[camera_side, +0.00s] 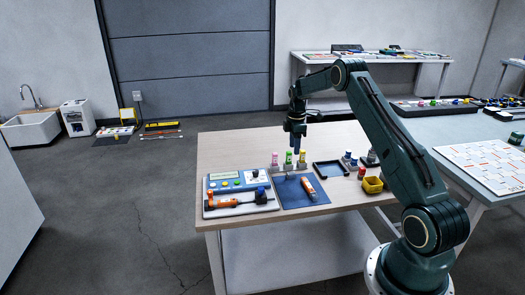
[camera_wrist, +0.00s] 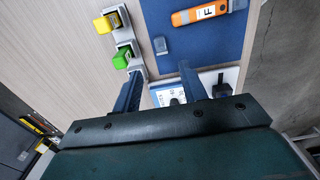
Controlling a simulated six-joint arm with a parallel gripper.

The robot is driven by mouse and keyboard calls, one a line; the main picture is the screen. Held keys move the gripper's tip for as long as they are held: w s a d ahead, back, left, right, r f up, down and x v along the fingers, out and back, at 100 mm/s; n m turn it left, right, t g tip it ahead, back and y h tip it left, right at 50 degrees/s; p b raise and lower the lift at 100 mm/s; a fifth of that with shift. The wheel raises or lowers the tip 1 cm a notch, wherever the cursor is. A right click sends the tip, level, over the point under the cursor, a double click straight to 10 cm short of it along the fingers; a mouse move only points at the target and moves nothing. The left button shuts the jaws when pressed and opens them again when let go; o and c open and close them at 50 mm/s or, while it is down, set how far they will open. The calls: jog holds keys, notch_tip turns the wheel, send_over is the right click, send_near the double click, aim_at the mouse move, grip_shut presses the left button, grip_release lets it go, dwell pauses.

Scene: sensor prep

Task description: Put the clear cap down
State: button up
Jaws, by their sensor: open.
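A small translucent cap (camera_wrist: 160,45), which looks like the clear cap, rests on the blue mat (camera_wrist: 226,48) near its edge in the wrist view. My gripper (camera_wrist: 161,70) is open, with nothing between its fingers. The cap lies just beyond the fingertips, apart from them. In the side view my gripper (camera_side: 296,149) points down above the table, over the rack of small bottles. An orange tube-shaped sensor (camera_side: 309,189) lies on the mat; it also shows with an F label in the wrist view (camera_wrist: 184,18).
Pink, green (camera_side: 289,157) and yellow-capped bottles stand in a grey rack at the mat's back edge. A panel board (camera_side: 222,187) with an orange tool is left of the mat. The table's back left is clear.

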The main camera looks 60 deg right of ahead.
jog(key=s+a+r+m+t+h, duration=0.1)
jog(key=s+a+r+m, duration=0.15)
jog(key=a+r, duration=0.9)
jog(key=s+a+r+m+t, duration=0.1)
jog(key=s+a+r+m, duration=0.15)
jog(key=a+r, duration=0.9)
jog(key=s+a+r+m+t, duration=0.2)
jog(key=s+a+r, duration=0.3)
jog(key=s+a, duration=0.65)
jog(key=s+a+f+m, duration=0.1)
jog(key=s+a, duration=0.1)
jog(key=s, duration=0.4)
jog(key=s+a+f+m+t+y, duration=0.1)
jog(key=s+a+f, duration=0.1)
jog(key=s, duration=0.5)
jog(key=shift+f+t, duration=0.25)
jog(key=shift+t, duration=0.05)
